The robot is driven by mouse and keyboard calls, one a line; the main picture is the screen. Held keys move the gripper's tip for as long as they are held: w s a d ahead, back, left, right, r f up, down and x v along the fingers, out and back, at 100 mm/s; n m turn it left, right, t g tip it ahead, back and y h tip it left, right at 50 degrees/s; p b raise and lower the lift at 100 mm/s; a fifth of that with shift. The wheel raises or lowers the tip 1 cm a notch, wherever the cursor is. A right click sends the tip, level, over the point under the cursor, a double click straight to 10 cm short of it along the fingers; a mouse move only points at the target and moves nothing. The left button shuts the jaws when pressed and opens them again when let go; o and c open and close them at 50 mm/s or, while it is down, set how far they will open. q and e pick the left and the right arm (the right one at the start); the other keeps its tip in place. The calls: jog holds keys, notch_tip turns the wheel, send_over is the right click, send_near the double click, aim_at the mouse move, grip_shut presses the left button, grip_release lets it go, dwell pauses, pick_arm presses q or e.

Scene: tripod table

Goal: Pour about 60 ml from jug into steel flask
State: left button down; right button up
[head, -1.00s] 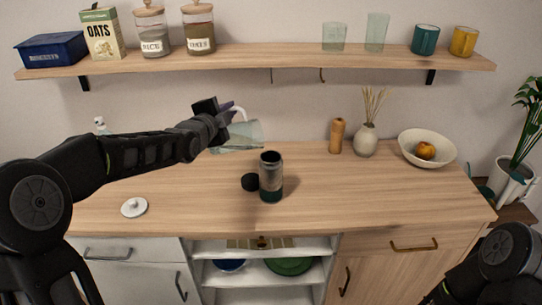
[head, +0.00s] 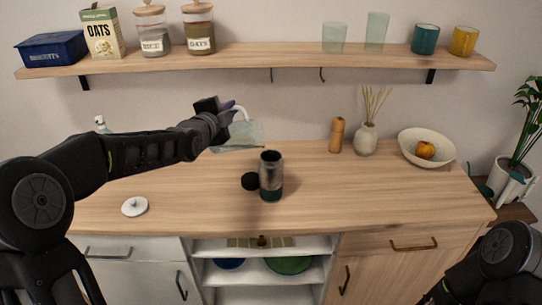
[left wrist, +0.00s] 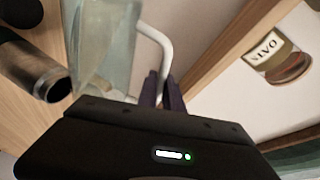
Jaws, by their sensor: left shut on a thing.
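The clear jug (head: 240,137) is held tilted above the counter, behind and to the left of the flask. Its white handle is in my left gripper (head: 231,108), which is shut on it. The left wrist view shows the glass jug (left wrist: 103,45), its handle and the gripper fingers (left wrist: 163,92). The steel flask (head: 271,176) stands upright and open on the counter, with a dark lower band. Its open mouth also shows in the left wrist view (left wrist: 50,83). I cannot make out liquid leaving the jug. The right gripper is out of view.
A black lid (head: 250,181) lies just left of the flask. A wooden mill (head: 337,135), a vase (head: 365,139) and a bowl (head: 427,147) stand at the back right. A shelf (head: 270,56) runs above.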

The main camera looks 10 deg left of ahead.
pick_arm(q)
jog(key=shift+d+r, duration=0.3)
jog(key=shift+d, duration=0.1)
dwell(0.9)
jog(key=shift+a, duration=0.2)
jog(key=shift+a+f+n+b, duration=0.7)
jog(key=shift+a+f+b, duration=0.4)
jog(key=shift+a+f, duration=0.1)
jog(key=shift+a+f+n+p, duration=0.2)
jog(key=shift+a+n+p, duration=0.1)
jog(key=shift+p, duration=0.1)
jog(key=shift+w+f, duration=0.1)
jog(key=shift+w, duration=0.05)
jog(key=shift+d, duration=0.15)
